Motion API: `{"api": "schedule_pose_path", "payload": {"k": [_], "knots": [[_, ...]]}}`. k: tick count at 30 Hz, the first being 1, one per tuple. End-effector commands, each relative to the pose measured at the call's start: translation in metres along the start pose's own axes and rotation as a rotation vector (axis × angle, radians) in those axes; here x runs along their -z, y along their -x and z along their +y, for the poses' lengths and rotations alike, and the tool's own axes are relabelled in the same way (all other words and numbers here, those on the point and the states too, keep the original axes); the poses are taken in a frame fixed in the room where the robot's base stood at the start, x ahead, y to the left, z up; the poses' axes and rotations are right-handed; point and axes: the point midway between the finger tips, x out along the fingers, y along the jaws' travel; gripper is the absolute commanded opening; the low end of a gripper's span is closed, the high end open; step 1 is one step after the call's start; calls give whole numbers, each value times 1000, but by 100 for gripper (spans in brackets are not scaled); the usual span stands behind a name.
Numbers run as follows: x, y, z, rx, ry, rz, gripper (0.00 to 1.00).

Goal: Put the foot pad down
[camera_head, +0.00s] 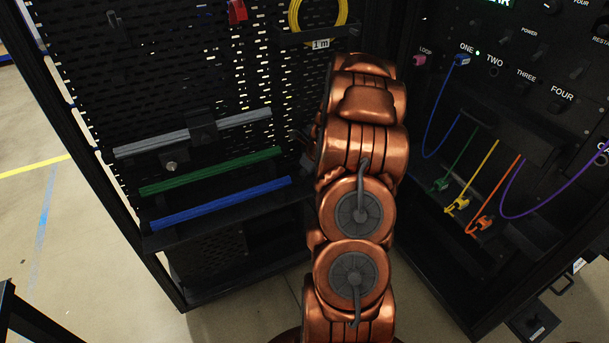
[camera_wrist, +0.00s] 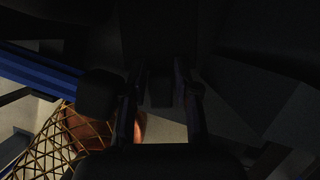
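I cannot pick out the foot pad for certain. A small black fitting (camera_head: 535,320) with a pale label sits low by the right cabinet's base in the head view; I cannot tell whether it is the foot pad. My copper arm fills the middle of the head view and hides most of my gripper there. In the wrist view, two dark fingers of my gripper (camera_wrist: 162,105) show apart, with a dark shape between them. The picture is too dark to tell whether they hold it.
A black perforated rack (camera_head: 210,70) stands at left with grey, green and blue bars (camera_head: 225,203). A yellow cable coil (camera_head: 318,14) hangs above. The right panel (camera_head: 500,90) has several coloured cables. Open floor (camera_head: 50,240) lies at left.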

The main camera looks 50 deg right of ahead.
Motion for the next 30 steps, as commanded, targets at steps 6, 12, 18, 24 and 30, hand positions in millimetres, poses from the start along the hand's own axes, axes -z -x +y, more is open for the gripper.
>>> {"api": "schedule_pose_path", "payload": {"k": [6, 12, 18, 24, 30], "knots": [[0, 0, 0, 0, 0, 0, 35], [0, 4, 0, 1, -1, -1, 35], [0, 26, -2, 6, -2, -3, 35], [0, 57, -2, 5, -1, -3, 35], [0, 90, -2, 4, 0, -2, 35]]}}
